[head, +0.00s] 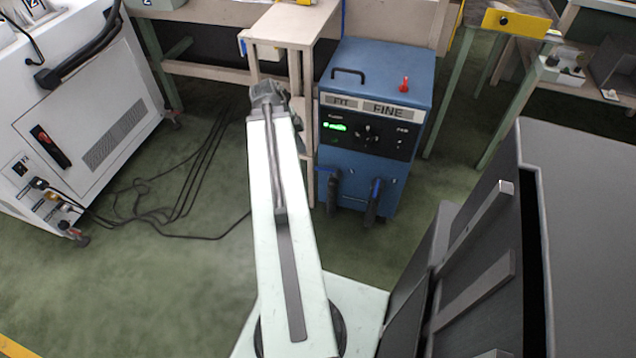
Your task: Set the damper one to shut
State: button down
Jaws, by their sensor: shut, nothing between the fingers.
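No part that I can surely tell as damper one shows, and no label with that name is readable. A blue cabinet (350,75) with a black control panel (378,133) stands beyond my arm, to its right. A small red knob or lever (405,84) stands upright on its top. Two dark handle-like parts, one on the left (333,190) and one on the right (374,202), hang at its lower front; their setting is unclear. My gripper (266,93) is the small grey end of my white arm, shut and empty, left of the cabinet and apart from it.
A white machine (90,100) with a red switch stands left, its black cables (190,185) lying across the green floor. A pale wooden bench (285,25) stands behind the gripper. Dark grey panels (590,220) block the right. Floor at lower left is clear.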

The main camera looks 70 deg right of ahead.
jog(key=s+d+m, duration=0.1)
jog(key=s, duration=0.1)
jog(key=b, duration=1.3)
send_near(321, 169)
jog(key=x, duration=0.6)
jog(key=shift+f, duration=0.15)
